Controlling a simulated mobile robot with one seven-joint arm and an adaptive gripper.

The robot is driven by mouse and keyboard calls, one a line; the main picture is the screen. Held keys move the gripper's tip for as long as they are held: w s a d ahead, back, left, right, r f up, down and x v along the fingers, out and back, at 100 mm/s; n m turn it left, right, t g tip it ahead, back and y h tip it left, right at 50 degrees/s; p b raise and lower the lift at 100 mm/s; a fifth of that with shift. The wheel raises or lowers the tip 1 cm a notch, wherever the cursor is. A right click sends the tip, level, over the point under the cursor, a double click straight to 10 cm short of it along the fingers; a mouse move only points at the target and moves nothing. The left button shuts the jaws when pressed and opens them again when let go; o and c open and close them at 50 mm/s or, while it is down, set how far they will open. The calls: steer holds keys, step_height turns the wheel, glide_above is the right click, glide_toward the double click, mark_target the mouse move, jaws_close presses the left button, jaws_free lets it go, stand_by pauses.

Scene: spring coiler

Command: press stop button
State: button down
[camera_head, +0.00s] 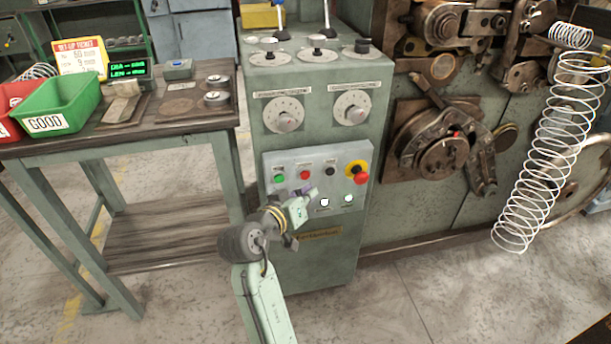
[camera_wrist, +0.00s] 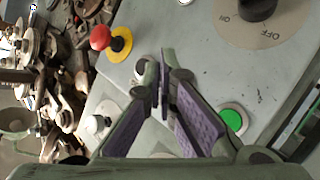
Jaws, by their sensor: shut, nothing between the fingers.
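The control panel (camera_head: 264,200) on the green cabinet carries a row of buttons. A small red button (camera_head: 305,174), likely the stop button, sits between the green button (camera_head: 279,178) and a black button (camera_head: 330,170). My gripper (camera_head: 307,189) is just in front of the panel, slightly below the red button. In the wrist view my gripper (camera_wrist: 165,85) is shut and empty, its purple-padded fingers pointing at the panel face. The green button (camera_wrist: 233,121) shows to their right. The small red button is not visible there, likely hidden behind the fingers. Contact cannot be told.
A large red emergency knob on a yellow ring (camera_head: 358,174) is at the panel's right and also shows in the wrist view (camera_wrist: 101,38). White lamps (camera_head: 324,202) sit below. Dials (camera_head: 288,118) are above. A workbench (camera_head: 120,140) stands left; coiler machinery (camera_head: 445,155) is right.

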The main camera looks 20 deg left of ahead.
steer(key=shift+w+a, duration=0.35)
steer(key=shift+w, duration=0.2)
stand_by(1.1)
steer(key=shift+w+a, duration=0.2)
steer(key=shift+w, duration=0.15)
steer(key=shift+w+a, duration=0.25)
steer(key=shift+w, duration=0.05)
stand_by(0.6)
stand_by(0.4)
steer(key=shift+s+d+p, duration=0.4)
steer(key=shift+s+d, duration=0.05)
steer(key=shift+s, duration=0.2)
steer(key=shift+s, duration=0.1)
steer(key=s+d, duration=0.1)
steer(key=s, duration=0.1)
steer(key=s+d, duration=0.2)
